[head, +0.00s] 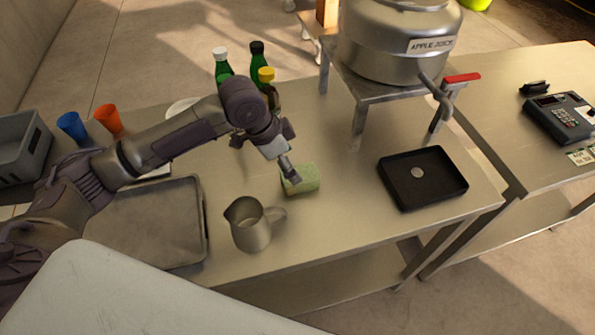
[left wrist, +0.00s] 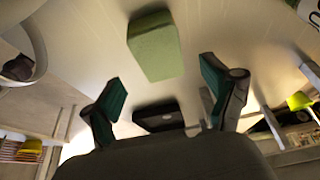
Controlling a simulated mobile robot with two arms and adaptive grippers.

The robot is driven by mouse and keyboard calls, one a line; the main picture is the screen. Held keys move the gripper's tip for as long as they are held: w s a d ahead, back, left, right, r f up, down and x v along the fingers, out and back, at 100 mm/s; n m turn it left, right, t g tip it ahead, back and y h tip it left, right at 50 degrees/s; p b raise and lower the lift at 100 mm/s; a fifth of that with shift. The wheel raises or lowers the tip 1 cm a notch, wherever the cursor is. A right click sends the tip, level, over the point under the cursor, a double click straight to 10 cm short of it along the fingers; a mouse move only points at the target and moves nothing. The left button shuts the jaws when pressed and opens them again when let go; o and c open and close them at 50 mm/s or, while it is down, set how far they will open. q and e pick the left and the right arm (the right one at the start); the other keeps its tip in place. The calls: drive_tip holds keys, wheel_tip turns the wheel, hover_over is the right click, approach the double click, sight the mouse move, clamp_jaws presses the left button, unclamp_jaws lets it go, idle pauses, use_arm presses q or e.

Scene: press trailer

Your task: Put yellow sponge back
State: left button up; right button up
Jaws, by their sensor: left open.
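A pale yellow-green sponge block (head: 302,180) lies on the steel table, right of and behind the metal jug. No other sponge shows. My left gripper (head: 288,170) reaches in from the left, with its fingers just above the sponge's left end. In the left wrist view its two green-padded fingers are spread with nothing between them. The sponge (left wrist: 154,46) shows there beyond the fingertips, and it looks apart from them. In the head view the far finger is partly hidden. My right gripper is not in view.
The metal jug (head: 249,224) stands close in front of the sponge. A black tray (head: 423,176) with a small round disc lies to the right. A grey tray (head: 150,225), cups and bottles (head: 223,62) are left and behind. The large pot (head: 398,45) stands on a raised stand.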

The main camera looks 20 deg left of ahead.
use_arm(q)
drive_tip(key=v, duration=0.6)
idle(0.4)
